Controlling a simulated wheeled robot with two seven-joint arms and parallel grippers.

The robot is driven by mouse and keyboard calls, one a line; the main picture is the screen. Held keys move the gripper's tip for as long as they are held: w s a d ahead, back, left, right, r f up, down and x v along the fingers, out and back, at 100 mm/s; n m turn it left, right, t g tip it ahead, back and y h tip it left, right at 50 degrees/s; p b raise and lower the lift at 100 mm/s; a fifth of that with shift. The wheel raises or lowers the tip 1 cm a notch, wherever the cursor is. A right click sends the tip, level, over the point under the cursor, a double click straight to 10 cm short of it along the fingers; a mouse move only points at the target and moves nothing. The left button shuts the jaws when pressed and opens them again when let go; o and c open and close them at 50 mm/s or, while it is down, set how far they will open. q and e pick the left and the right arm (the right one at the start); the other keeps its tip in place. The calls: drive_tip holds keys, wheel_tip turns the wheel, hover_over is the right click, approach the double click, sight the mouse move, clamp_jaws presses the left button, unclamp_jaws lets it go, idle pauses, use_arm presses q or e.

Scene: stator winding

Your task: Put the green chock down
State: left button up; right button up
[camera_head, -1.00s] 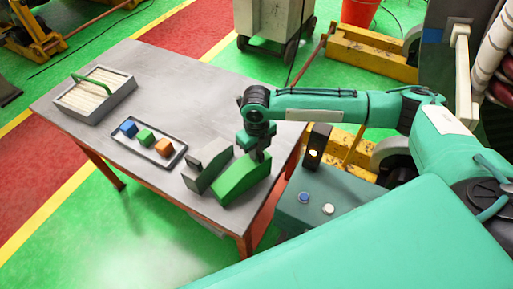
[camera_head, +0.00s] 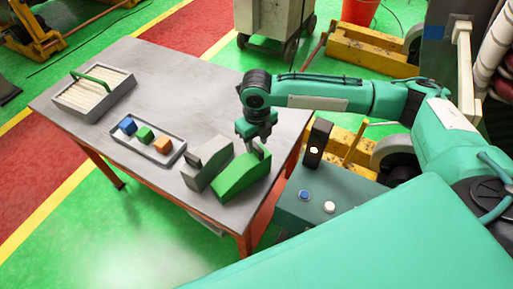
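The green chock (camera_head: 240,178) rests on the grey table near its right front corner, a wedge with its tall end toward the back right. My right gripper (camera_head: 258,147) is just above the chock's tall end, pointing down. Its fingers look apart, with no chock lifted in them; their tips are small and partly merge with the chock's top. My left gripper is not in view.
A grey chock (camera_head: 207,163) stands close beside the green one on its left. A tray (camera_head: 173,158) holds blue, green and orange cubes. A box with a green handle (camera_head: 72,103) is at the far left. A button console (camera_head: 325,195) stands right of the table.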

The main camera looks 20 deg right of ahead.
wheel_tip(320, 180, up, 9)
drive_tip(key=b, duration=0.2)
drive_tip(key=shift+f, duration=0.2)
idle(0.4)
